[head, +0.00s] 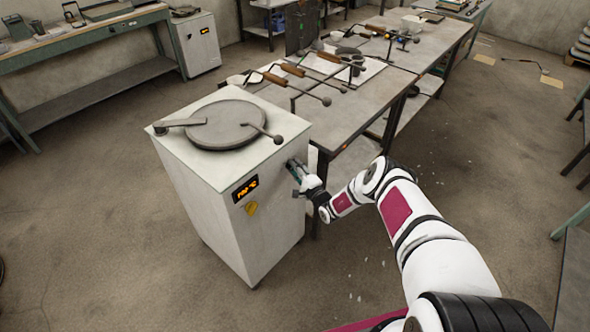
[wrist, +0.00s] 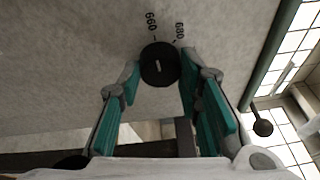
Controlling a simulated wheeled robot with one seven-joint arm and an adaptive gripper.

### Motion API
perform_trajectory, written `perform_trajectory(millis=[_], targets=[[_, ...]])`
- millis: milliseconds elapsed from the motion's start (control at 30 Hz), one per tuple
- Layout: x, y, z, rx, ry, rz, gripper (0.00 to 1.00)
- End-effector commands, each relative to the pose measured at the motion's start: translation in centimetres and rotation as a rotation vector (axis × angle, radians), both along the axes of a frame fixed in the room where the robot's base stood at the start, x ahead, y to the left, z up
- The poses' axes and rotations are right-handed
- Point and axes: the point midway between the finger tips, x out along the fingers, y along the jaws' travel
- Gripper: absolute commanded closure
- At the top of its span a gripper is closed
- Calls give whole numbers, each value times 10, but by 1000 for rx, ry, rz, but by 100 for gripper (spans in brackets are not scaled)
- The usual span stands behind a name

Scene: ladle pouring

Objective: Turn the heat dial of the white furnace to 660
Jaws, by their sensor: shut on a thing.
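The white furnace (head: 215,200) stands at centre left in the head view, its round lid on top. Its orange display (head: 245,189) shows a number in °C that is too small to read surely. In the wrist view the black round heat dial (wrist: 159,66) sits on the furnace's pale side, with "660" and "680" printed just above it. A short white mark on the dial points roughly up towards 660; its exact setting is hard to tell. My gripper (wrist: 160,75) is shut on the dial, a teal finger on each side. In the head view my gripper (head: 297,172) hides the dial.
A workbench (head: 345,118) with wooden-handled ladles stands right behind the furnace, close to my gripper. Another white cabinet with a display (head: 198,42) stands at the back left beside a long bench (head: 80,88). The floor in front is free.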

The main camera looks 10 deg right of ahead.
Motion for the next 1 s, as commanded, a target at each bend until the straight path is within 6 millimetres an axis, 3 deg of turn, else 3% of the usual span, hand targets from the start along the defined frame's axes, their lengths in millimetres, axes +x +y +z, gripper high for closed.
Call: perform_trajectory(millis=[233, 267, 333, 367, 767, 1000], targets=[[1, 1, 1, 0, -3, 1, 96], [1, 1, 1, 0, -3, 1, 66], [1, 1, 1, 0, -3, 2, 50], [1, 1, 1, 0, -3, 2, 48], [-5, -2, 0, 1, 0, 1, 48], [-38, -13, 0, 2, 3, -1, 48]])
